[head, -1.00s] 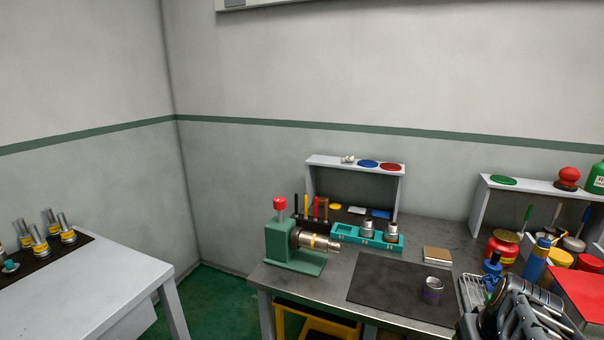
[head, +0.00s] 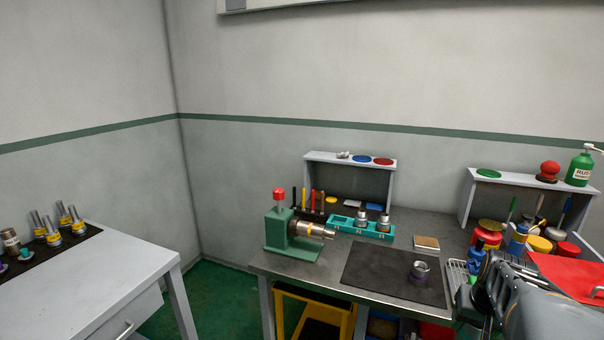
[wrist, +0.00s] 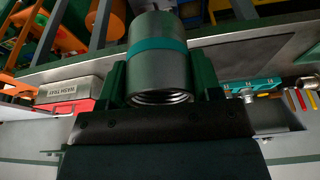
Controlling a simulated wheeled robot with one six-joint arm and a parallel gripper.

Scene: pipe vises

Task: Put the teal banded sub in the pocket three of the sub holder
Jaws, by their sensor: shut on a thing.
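The teal banded sub (wrist: 158,70), a grey metal cylinder with a teal ring and a threaded open end, is between the jaws of my gripper (wrist: 165,82) in the wrist view. My gripper is shut on it. In the head view my gripper (head: 488,298) is at the lower right, over the bench's right end; the held sub cannot be made out there. The teal sub holder (head: 345,228) stands at the back of the bench, left of my gripper and well apart from it. Two metal subs stand in its middle and right pockets; its left pocket looks empty. Pocket numbers are too small to read.
A green pipe vise (head: 280,240) clamps a metal piece left of the holder. Cans and bottles crowd the right, near a red tray (head: 570,275). A side table (head: 110,275) holds several subs.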

